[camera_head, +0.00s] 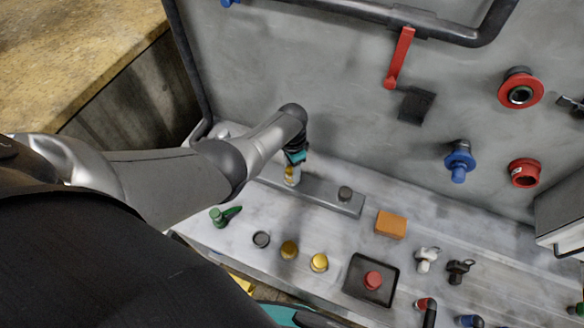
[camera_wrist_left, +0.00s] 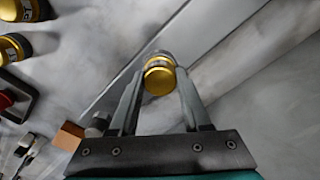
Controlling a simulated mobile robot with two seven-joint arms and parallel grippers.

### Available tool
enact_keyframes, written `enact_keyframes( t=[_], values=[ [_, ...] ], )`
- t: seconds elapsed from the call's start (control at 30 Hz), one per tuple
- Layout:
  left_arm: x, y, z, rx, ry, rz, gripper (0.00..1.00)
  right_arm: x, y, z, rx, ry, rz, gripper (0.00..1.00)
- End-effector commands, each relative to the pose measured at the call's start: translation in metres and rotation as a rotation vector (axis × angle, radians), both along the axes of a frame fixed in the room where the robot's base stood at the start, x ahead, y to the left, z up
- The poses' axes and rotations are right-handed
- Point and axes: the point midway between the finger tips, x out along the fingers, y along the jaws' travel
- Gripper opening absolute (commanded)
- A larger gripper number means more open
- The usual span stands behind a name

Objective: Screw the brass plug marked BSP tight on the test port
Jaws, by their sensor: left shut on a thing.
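My left gripper (camera_head: 295,160) points down over the left end of a grey bar (camera_head: 318,195) on the bench. It is shut on a brass plug (camera_head: 292,176). In the left wrist view the plug (camera_wrist_left: 158,80) sits between the two fingertips, its round gold end facing the camera and a marked band on its side. The marking is too small to read. The test port is not clearly seen; the gripper and plug cover that end of the bar, and I cannot tell whether the plug is seated.
Two more brass plugs (camera_head: 289,249) and a dark round cap (camera_head: 261,239) stand on the bench in front. A dark knob (camera_head: 345,193) stands on the bar. The grey wall rises behind.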

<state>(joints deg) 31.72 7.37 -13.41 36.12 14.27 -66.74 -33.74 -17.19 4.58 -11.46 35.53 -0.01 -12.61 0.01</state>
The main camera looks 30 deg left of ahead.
Motion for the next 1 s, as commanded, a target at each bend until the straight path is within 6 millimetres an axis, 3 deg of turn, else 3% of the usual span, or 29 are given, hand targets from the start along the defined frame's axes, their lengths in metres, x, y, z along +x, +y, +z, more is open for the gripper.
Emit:
enact_keyframes(
  t=[0.2, 0.53, 0.57, 0.83, 1.0],
  values=[
    [0.0001, 0.0022, -0.0003, 0.005, 0.001, -0.238, 0.0, 0.0, 0.0, -0.0013, 0.0, 0.0, 0.0, 0.5],
    [0.0001, 0.0017, 0.0, 0.004, 0.0, -0.291, 0.0, 0.0, 0.0, -0.0014, 0.0, 0.0, 0.0, 0.5],
    [0.0002, 0.0018, 0.0, 0.004, 0.0, -0.291, 0.5, 0.0, 0.0, -0.0014, 0.0, 0.0, 0.0, 0.5],
    [0.0002, 0.0008, -0.0001, 0.002, -0.001, -0.289, 0.8, 0.0, 0.0, -0.0014, 0.0, 0.0, 0.0, 0.5],
    [0.0001, 0.0003, -0.0001, 0.001, 0.0, -0.289, 0.83, 0.0, 0.0, -0.0014, 0.0, 0.0, 0.0, 0.5]
  ],
)
